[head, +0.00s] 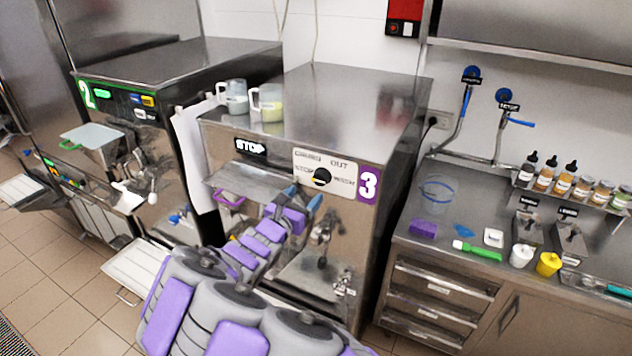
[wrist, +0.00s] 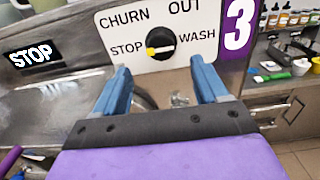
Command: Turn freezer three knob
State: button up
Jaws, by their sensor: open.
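Freezer three (head: 295,148) is a steel machine with a purple "3" label. Its black round knob (head: 321,177) sits on a white plate (head: 340,160) marked CHURN, OUT, STOP and WASH. In the wrist view the knob (wrist: 160,43) shows a yellow pointer toward STOP at its lower left. My gripper (head: 302,197) has blue fingers and is in front of the freezer, just below and left of the knob. In the wrist view my gripper (wrist: 163,78) is open and empty, with its fingertips apart below the knob and not touching it.
Two measuring jugs (head: 252,100) stand on top of freezer three. A STOP label (head: 251,147) is left of the knob plate. Freezer two (head: 125,110) stands at left.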

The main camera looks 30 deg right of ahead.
aim_at(318, 179)
jog(key=x, duration=0.8)
jog(key=shift+w+d, duration=0.15)
jog(key=c, duration=1)
